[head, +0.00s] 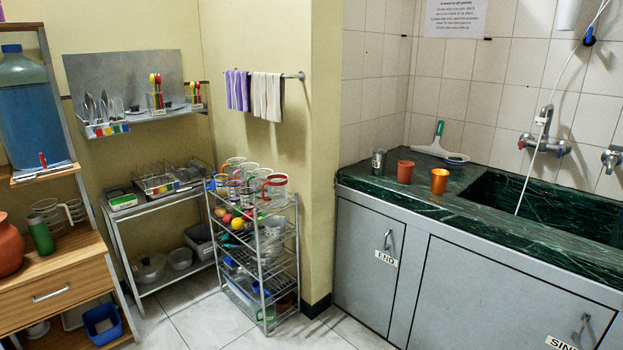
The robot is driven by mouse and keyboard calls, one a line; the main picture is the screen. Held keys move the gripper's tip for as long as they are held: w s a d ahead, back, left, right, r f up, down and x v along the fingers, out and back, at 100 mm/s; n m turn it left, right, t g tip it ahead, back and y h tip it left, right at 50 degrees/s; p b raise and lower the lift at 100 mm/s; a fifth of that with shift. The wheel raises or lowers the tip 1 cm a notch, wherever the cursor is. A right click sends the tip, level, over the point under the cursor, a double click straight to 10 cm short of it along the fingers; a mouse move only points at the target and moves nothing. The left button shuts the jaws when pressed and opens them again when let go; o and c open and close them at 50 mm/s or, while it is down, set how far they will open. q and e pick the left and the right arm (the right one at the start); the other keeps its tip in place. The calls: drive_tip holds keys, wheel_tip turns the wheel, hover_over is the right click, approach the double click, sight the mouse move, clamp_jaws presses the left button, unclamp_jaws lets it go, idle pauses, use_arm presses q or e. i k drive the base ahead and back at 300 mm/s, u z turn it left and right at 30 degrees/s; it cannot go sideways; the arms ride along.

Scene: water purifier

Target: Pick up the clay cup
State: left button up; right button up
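A reddish-brown cup (404,172), which looks like clay, stands upright on the dark green marble counter (369,186) at the right. A shiny orange cup (440,182) stands to its right, and a dark grey metal cup (379,161) stands to its left. The three cups stand apart in a row. A reddish clay pot (9,246) sits on the wooden cabinet at the far left, cut off by the picture's edge. Neither of my grippers shows in the head view.
A dark sink basin (545,211) is set in the counter, right of the cups. A green-and-white squeegee (438,142) lies behind them. A wire rack (262,262) with mugs and fruit stands left of the counter. Tiled floor (345,331) in front looks clear.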

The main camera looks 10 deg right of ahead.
sight(406, 169)
drive_tip(key=u, duration=0.3)
drive_tip(key=i, duration=1.1)
drive_tip(key=z, duration=0.7)
drive_tip(key=i, duration=1.2)
drive_tip(key=z, duration=1.2)
